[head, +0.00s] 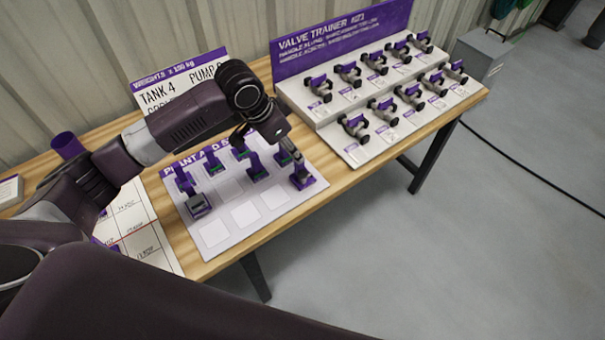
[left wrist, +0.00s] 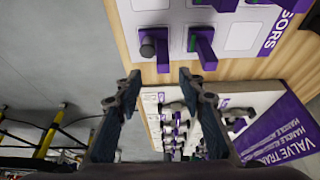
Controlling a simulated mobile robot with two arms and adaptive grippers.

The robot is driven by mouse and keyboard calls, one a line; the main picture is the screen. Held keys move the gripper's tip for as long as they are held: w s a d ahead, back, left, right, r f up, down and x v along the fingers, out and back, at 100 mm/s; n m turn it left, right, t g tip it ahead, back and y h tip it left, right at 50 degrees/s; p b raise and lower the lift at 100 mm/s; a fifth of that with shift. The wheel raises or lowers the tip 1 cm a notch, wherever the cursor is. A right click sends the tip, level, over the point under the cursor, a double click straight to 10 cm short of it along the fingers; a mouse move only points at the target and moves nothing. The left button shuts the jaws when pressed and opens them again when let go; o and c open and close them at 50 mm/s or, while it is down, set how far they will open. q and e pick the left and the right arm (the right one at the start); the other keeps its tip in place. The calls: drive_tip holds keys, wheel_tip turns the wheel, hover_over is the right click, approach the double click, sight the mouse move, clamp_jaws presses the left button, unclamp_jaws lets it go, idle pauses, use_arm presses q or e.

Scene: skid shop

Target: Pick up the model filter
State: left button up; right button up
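A board (head: 212,234) on the wooden table carries several small purple-based models. One at its right end, a grey cylinder on a purple base (head: 301,178), may be the model filter; no readable label confirms it. It seems to show in the left wrist view as a dark round-ended piece on purple (left wrist: 152,48). My left gripper (head: 264,136) hangs over the board's far right part, close to this model. In the left wrist view its fingers (left wrist: 160,76) are spread apart with nothing between them. My right gripper is not in view.
A valve trainer stand (head: 340,150) with rows of small valves is right of the board. A tank sign (head: 165,98) stands behind. Other purple models stand close by on the board.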

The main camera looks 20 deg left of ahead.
sight(303, 171)
use_arm(q)
drive_tip(key=p+x, duration=0.2)
drive_tip(key=x, duration=0.5)
drive_tip(key=shift+w+a+r, duration=0.1)
drive_tip(key=shift+w+a, duration=0.05)
drive_tip(key=shift+a, duration=0.05)
drive_tip(key=shift+w+f, duration=0.15)
drive_tip(key=shift+f, duration=0.15)
drive_tip(key=shift+c, duration=0.3)
clamp_jaws()
